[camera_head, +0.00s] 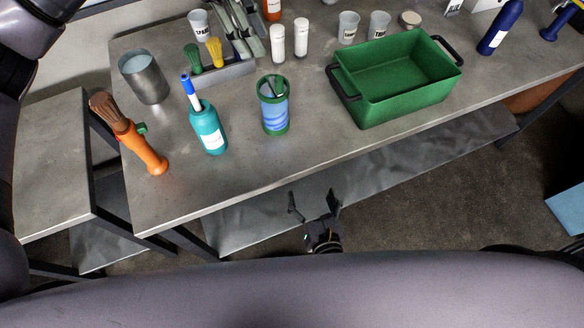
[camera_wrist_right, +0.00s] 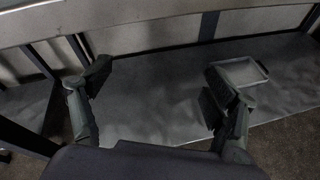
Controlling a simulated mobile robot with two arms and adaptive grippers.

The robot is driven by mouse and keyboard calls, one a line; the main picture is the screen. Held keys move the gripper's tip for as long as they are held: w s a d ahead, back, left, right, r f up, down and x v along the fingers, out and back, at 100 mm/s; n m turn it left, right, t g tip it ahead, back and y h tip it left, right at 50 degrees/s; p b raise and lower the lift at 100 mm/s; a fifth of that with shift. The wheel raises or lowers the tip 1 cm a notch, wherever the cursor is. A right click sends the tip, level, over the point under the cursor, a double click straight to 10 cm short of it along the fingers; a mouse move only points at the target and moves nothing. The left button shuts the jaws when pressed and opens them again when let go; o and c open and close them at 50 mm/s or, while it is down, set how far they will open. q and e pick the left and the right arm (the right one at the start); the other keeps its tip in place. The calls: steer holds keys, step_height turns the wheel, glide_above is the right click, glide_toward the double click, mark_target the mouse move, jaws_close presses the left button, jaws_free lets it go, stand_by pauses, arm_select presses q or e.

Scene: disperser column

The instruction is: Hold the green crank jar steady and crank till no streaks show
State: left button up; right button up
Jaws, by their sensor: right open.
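The green crank jar (camera_head: 274,118) stands upright on the grey table near its front edge, in the head view. It has a green rim and base and a clear wall, with blue contents showing lighter streaks. The crank on its top is too small to make out clearly. My right gripper (camera_head: 313,204) is open and empty, in front of and below the table's front edge, apart from the jar. Its spread fingers also show in the right wrist view (camera_wrist_right: 157,88), facing the lower shelf. My left gripper is not seen; only grey arm parts show at the left.
A green bin (camera_head: 400,85) is to the right. White bottles (camera_head: 278,44) stand behind. Table front (camera_head: 310,150) is clear.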

mark_target(275, 108)
steer(key=w+a+r+n+t+y, duration=0.1)
steer(key=a+r+n+t, duration=0.35)
steer(key=r, duration=0.95)
steer(key=shift+m+g, duration=0.35)
steer(key=shift+m, duration=0.1)
steer(key=w+a, duration=0.1)
steer(key=w, duration=0.5)
steer(key=w+a, duration=0.1)
steer(key=w, duration=0.4)
steer(key=w+a, duration=0.1)
steer(key=w, duration=0.5)
steer(key=shift+w+a, duration=0.1)
steer(key=shift+w, duration=0.2)
steer(key=shift+c, duration=0.2)
steer(key=c, duration=1.5)
